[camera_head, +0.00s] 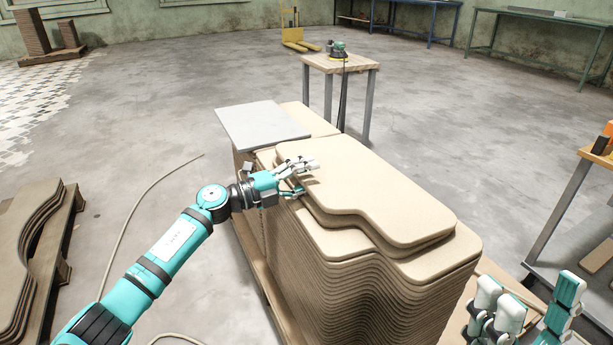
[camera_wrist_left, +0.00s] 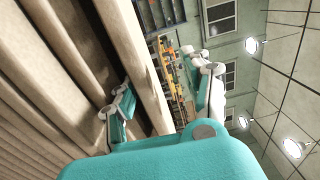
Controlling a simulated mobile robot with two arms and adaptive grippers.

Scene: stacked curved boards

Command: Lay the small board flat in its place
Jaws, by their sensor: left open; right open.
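The small board (camera_head: 365,190) is a tan, curved board lying on top of the tall stack of curved boards (camera_head: 345,290). It sits turned and shifted against the layers under it. My left gripper (camera_head: 307,177) is at the board's left edge, with one finger above it and one below. In the left wrist view, the board's edge (camera_wrist_left: 146,75) runs between the open fingers, one of them in the dark gap under it. I cannot tell whether the fingers touch it. My right gripper (camera_head: 510,312) is open and empty at the lower right, apart from the stack.
A grey sheet (camera_head: 262,125) lies at the back left of the stack. A small table (camera_head: 342,64) with a sander (camera_head: 338,49) stands behind. Another board pile (camera_head: 30,240) is at the left, and a workbench (camera_head: 575,205) at the right. Floor around is mostly clear.

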